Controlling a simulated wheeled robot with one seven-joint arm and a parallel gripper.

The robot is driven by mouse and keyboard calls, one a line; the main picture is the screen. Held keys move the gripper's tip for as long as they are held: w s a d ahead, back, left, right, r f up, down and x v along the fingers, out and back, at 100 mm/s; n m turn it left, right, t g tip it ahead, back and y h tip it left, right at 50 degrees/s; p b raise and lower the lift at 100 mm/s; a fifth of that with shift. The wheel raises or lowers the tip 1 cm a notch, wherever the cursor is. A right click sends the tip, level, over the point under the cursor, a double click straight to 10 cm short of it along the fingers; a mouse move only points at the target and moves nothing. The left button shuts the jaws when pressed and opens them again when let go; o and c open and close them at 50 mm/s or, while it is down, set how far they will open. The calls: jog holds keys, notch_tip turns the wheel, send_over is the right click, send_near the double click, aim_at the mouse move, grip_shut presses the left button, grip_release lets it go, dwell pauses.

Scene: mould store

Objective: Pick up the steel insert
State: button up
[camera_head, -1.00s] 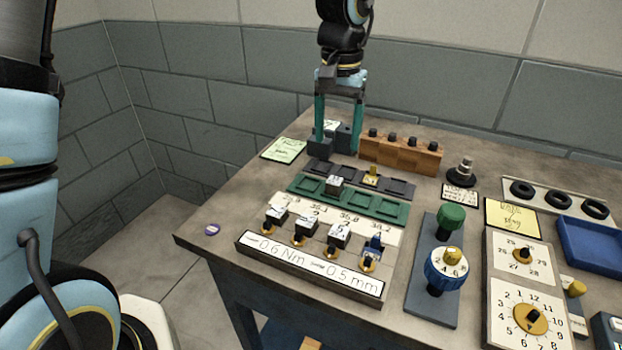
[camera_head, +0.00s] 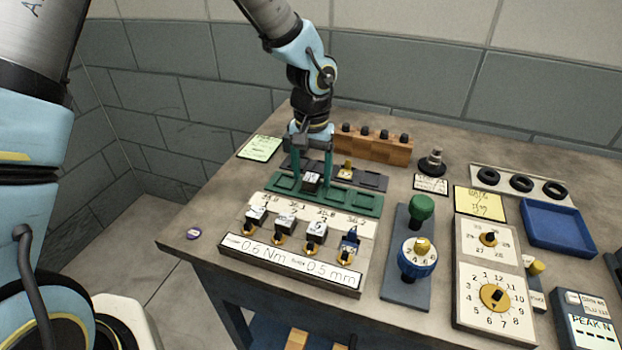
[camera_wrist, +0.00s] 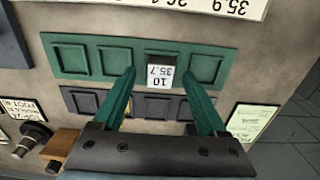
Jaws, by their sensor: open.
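A small grey block with a white label on top, apparently the steel insert (camera_head: 311,179), sits in a pocket of the green tray (camera_head: 364,201). I cannot tell how low the tips are.
A dark tray (camera_head: 372,180) lies behind the green one, and a wooden block with dark pegs (camera_head: 376,148) stands behind that. In front, several similar labelled blocks sit on a stand (camera_head: 290,262). A knob panel (camera_head: 405,290) and blue tray (camera_head: 560,228) are to the right.

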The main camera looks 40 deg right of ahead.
grip_shut()
dwell(0.6)
